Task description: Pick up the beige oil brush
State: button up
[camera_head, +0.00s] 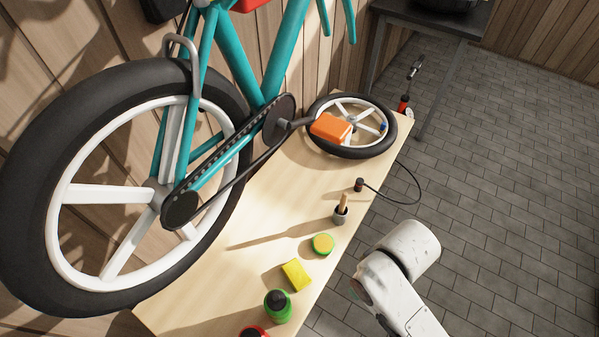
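What looks like the beige oil brush (344,201) is small and stands upright near the right edge of the wooden workbench (230,285). Its beige handle sticks up from a dark grey lower part (340,216); I cannot tell whether that is the brush's own end or a small cup. My white arm shows at the lower right, beside the bench and over the floor. My gripper is not in view.
A round yellow-green tin (322,244), a yellow sponge (296,275) and a green bottle (278,306) stand nearer. A black hose end (359,184) lies beyond the brush. A teal bicycle (205,140) and a loose wheel (385,145) take up the left and far end.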

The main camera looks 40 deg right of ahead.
aim_at(343, 198)
jog(key=i+z, duration=0.25)
jog(key=z, duration=0.15)
jog(key=i+z, duration=0.35)
jog(key=z, duration=0.9)
jog(key=k+l, duration=0.05)
jog(key=l, duration=0.05)
